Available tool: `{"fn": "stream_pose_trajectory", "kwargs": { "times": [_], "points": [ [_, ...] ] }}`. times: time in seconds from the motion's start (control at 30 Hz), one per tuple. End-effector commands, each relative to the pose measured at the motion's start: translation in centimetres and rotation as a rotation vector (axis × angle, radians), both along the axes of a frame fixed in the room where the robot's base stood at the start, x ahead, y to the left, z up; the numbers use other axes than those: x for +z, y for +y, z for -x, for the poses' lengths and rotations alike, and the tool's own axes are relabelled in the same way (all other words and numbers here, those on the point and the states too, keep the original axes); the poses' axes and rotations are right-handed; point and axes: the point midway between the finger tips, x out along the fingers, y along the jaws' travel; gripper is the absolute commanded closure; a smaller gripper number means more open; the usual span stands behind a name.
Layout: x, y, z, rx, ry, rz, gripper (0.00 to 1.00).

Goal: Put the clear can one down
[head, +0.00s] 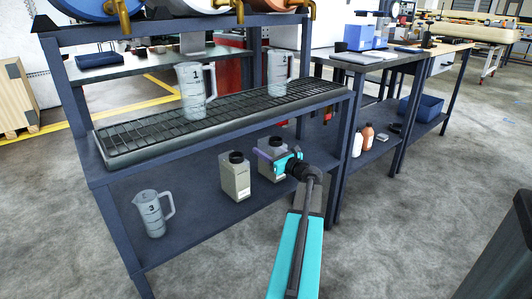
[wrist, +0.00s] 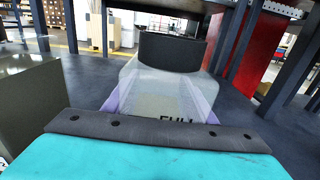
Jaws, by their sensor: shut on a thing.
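My gripper (head: 268,158) reaches in over the lower shelf (head: 205,222) of the blue bench. Its purple fingers are shut around the sides of a pale, see-through can with a black cap. In the wrist view this clear can (wrist: 165,85) is upright, with dark letters reading "FULL" low on its front. In the head view the can (head: 268,172) is partly hidden by my gripper. I cannot tell whether its base touches the shelf.
A second black-capped can (head: 236,180) stands close on the left. A jug marked 3 (head: 152,215) stands on the lower shelf. Two jugs, left (head: 193,95) and right (head: 278,75), stand on the grating above. The shelf between jug and cans is clear. Bench legs flank it.

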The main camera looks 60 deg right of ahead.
Motion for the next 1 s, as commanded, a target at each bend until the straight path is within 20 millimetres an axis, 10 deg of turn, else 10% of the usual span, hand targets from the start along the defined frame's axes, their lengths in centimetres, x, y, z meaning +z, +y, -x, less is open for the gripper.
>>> {"fn": "stream_pose_trajectory", "kwargs": {
  "times": [0.37,0.4,0.5,1.0],
  "points": [
    [-0.13,0.02,-0.04,0.001,-0.003,0.001,0.94],
    [-0.2,0.03,-0.04,0.001,0.0,0.0,0.44],
    [-0.18,0.03,-0.05,0.001,0.0,0.0,0.3],
    [0.18,0.19,0.32,0.0,0.0,0.0,0.3]
  ]
}}
